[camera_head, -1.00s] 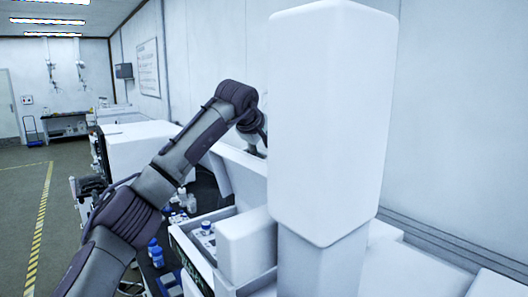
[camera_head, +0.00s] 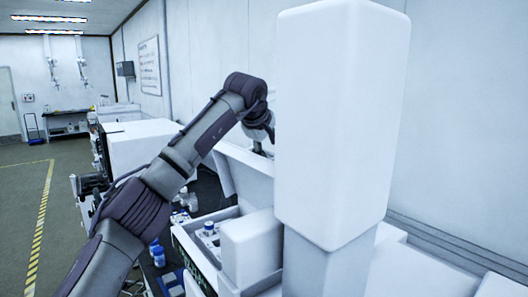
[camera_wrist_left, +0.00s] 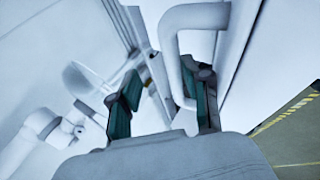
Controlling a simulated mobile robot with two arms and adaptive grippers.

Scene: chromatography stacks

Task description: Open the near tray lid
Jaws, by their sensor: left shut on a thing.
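My left gripper (camera_wrist_left: 165,85) shows in the left wrist view, with its dark green finger pads on either side of a thick white C-shaped handle (camera_wrist_left: 172,45). It is shut on this handle. In the head view my left arm reaches in from the left and its wrist bends down behind a tilted white lid panel (camera_head: 245,178), so the fingers are hidden there. In front of the panel is a white open-topped tray (camera_head: 184,238) with small bottles inside. I cannot tell for sure that the handle belongs to this panel. My right gripper is out of view.
A large white block (camera_head: 335,120) hides much of the right side. A blue-capped bottle (camera_head: 158,254) and smaller bottles (camera_head: 188,199) stand on the dark bench beside the tray. A white instrument (camera_head: 145,150) stands further back. The floor at left is clear.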

